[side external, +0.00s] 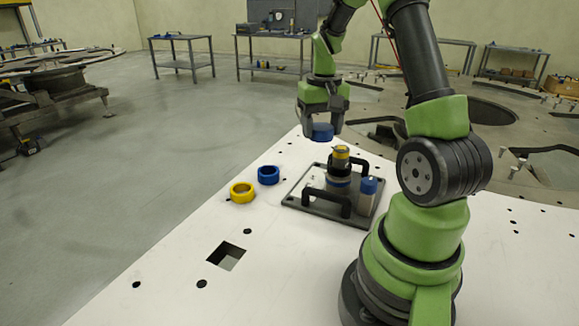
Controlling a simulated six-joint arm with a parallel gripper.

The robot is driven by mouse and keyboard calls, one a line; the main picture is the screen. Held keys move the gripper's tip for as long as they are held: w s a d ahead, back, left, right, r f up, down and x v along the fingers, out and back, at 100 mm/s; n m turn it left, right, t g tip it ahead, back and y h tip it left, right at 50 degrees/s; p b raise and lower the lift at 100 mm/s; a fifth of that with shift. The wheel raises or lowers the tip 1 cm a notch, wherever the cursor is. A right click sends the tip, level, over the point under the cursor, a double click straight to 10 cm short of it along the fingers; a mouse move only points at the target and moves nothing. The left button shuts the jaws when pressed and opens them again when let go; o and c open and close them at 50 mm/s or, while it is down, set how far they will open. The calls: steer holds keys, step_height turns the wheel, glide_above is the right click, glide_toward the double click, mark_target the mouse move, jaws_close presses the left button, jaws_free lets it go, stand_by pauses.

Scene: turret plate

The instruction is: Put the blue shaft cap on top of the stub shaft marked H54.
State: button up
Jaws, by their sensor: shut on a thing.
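My gripper (322,126) is shut on a blue cap (322,135), held in the air above the far left part of the turret plate. The dark plate (296,197) lies on the white table and has two black handles. A dark stepped shaft (339,170) with a yellow top and a blue band stands near its middle. A shorter pale post (366,203) with a blue top stands at its right side. The held cap is up and to the left of the yellow top and apart from it. No H54 mark can be read at this size.
A blue ring (268,175) and a yellow ring (242,193) lie on the white table (170,265), left of the plate. A square hole (226,256) opens in the table nearer the camera. The black handles (327,202) rise beside the shafts.

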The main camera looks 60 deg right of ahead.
mark_target(341, 148)
steer(key=shift+m, duration=0.8)
steer(key=s+d, duration=0.1)
steer(key=s+d+r, duration=0.1)
steer(key=d, duration=0.1)
steer(key=s+d+r, duration=0.1)
steer(key=d, duration=0.1)
steer(key=shift+s+r, duration=0.15)
steer(key=shift+s, duration=0.1)
steer(key=shift+f, duration=4)
steer(key=o, duration=1)
step_height(341, 148, up, 10)
